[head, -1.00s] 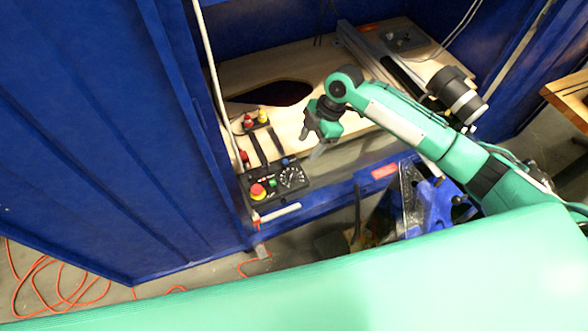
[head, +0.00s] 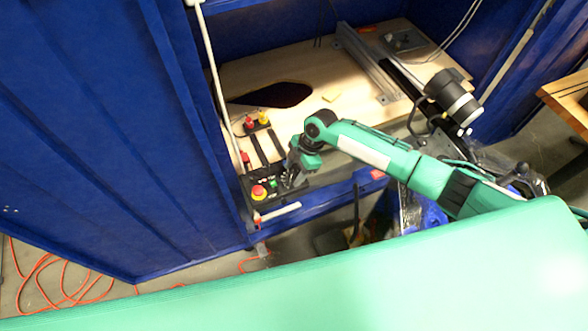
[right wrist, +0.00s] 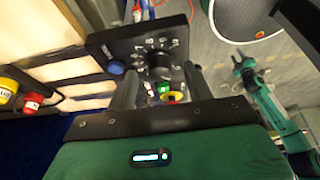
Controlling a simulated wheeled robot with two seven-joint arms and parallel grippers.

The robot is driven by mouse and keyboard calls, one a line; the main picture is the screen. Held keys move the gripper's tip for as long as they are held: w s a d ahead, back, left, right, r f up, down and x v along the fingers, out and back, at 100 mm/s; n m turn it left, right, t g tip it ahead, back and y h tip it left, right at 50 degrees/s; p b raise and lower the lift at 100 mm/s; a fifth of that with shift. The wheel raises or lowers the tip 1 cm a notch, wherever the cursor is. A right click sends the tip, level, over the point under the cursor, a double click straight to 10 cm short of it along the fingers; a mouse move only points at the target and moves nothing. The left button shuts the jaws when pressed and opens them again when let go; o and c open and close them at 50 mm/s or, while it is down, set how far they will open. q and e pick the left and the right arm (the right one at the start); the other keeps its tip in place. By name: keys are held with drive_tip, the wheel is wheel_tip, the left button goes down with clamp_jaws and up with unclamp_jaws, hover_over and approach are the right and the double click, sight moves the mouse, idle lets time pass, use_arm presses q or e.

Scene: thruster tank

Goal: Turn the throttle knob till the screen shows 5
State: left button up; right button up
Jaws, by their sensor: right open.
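The throttle knob (right wrist: 158,66) is dark and round, ringed by white marks on the black control panel (right wrist: 105,42). My right gripper (right wrist: 160,86) is open, its two dark fingers on either side of the knob; I cannot tell whether they touch it. In the head view my right gripper (head: 291,178) is over the right part of the panel (head: 248,184) and hides the dial. My left gripper (right wrist: 243,67) shows small at the right of the right wrist view, its jaws unclear. I cannot make out a screen or a number.
On the panel, a blue button (right wrist: 116,67), a green switch (right wrist: 164,88) and a red-and-yellow stop button (head: 259,192) are close to the knob. Red and yellow knobs (head: 263,118) stand farther back. A blue wall (head: 110,130) bounds the left side.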

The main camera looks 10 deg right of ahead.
drive_tip(key=shift+a+f, duration=0.15)
drive_tip(key=shift+f, duration=0.15)
drive_tip(key=c, duration=1)
drive_tip(key=shift+o, duration=0.2)
drive_tip(key=shift+s, duration=0.1)
